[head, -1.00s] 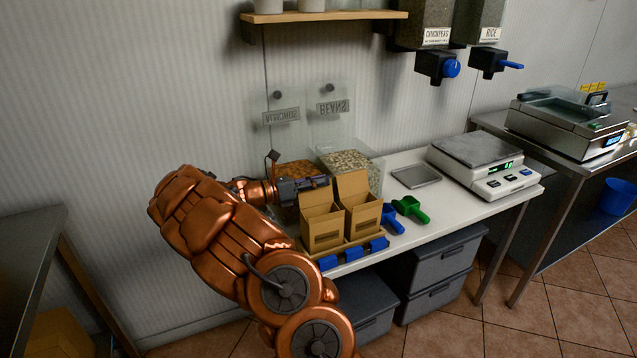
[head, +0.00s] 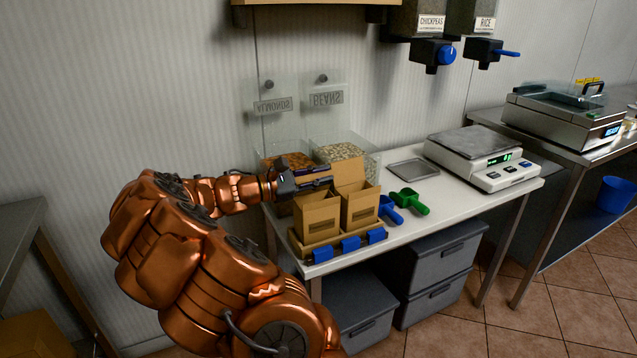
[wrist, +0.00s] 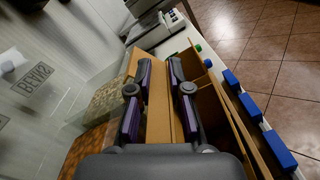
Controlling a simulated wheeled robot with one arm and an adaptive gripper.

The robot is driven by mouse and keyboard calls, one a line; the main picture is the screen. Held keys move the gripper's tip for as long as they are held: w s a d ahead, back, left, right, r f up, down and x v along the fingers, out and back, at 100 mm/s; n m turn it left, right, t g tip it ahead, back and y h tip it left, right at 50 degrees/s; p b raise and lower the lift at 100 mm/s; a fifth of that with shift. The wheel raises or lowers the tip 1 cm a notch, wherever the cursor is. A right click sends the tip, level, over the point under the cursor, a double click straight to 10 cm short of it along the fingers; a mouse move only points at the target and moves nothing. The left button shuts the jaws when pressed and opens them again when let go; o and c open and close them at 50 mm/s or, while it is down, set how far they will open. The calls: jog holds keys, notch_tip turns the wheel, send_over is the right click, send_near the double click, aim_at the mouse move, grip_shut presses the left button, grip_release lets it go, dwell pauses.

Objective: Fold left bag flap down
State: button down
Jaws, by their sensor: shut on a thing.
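The left bag (head: 317,216) is a tan cardboard bag with an open top, standing in a tray on the white counter. My gripper (head: 328,177) is above this bag, reaching in from the left, and mostly covers its flap. In the wrist view my gripper (wrist: 160,78) has its two purple-padded fingers on either side of the tan flap (wrist: 159,112), shut on it. The right bag (head: 360,208) stands beside the left one, with its flap (head: 348,171) upright.
The tan tray (head: 297,245) has several blue clips (head: 350,244) along its front. Blue and green scoops (head: 408,202) lie right of the bags. Clear bins of almonds and beans (head: 345,156) stand behind. A scale (head: 484,158) is farther right.

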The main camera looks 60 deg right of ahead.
jog(key=shift+s+a+f+m+b, duration=0.3)
jog(key=shift+s+f+m+b, duration=0.1)
jog(key=shift+m+b, duration=0.65)
jog(key=shift+s+a+f+m+b, duration=0.3)
jog(key=shift+s+m+b, duration=0.1)
jog(key=shift+m+b, duration=0.6)
jog(key=c, duration=1.1)
grip_release()
jog(key=v, duration=1.2)
jog(key=shift+s, duration=0.1)
jog(key=shift+s+m, duration=0.1)
jog(key=shift+m, duration=0.15)
